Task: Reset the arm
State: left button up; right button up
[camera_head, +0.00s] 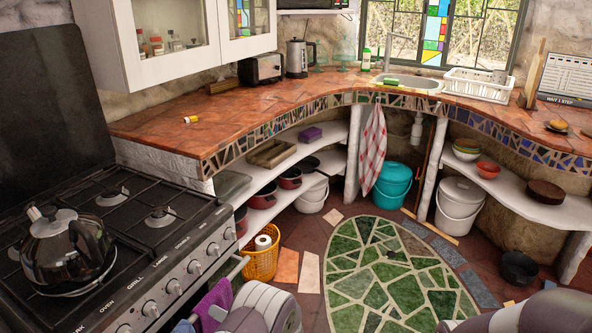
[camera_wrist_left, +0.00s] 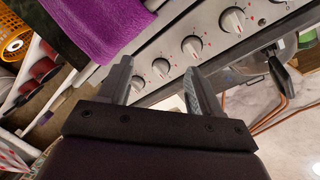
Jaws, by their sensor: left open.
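My left gripper (camera_wrist_left: 158,68) shows in the left wrist view with its two grey fingers spread apart and nothing between them. It is in front of the stove's knob panel (camera_wrist_left: 222,32), close to the row of white knobs. In the head view my left arm (camera_head: 265,308) is low at the bottom edge, beside the stove front. A part of my right arm (camera_head: 535,315) shows at the bottom right, and its gripper is out of view.
A purple towel (camera_head: 213,304) hangs at the stove front, close to my left arm. A black kettle (camera_head: 68,250) stands on the stove (camera_head: 150,205). An orange basket (camera_head: 262,262) is on the floor.

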pick_arm(q)
jog(key=d+f+m+h, duration=0.1)
jog(key=d+f+h, duration=0.5)
jog(key=d+h, duration=0.3)
jog(key=s+d+r+m+g+h, duration=0.1)
jog(key=s+r+g+h, duration=0.3)
jog(key=s, duration=0.5)
jog(key=s+d+r+g+h, duration=0.1)
jog(key=s+r+g+h, duration=0.15)
jog(key=s+r, duration=0.4)
jog(key=s+a+r+y, duration=0.1)
jog(key=s+a+r, duration=0.55)
jog(key=s, duration=0.35)
notch_tip(320, 180, up, 18)
jog(key=p, duration=1.5)
jog(key=shift+w+a+p, duration=0.15)
jog(key=shift+w+p, duration=0.2)
jog(key=shift+w, duration=0.1)
jog(key=shift+f, duration=0.1)
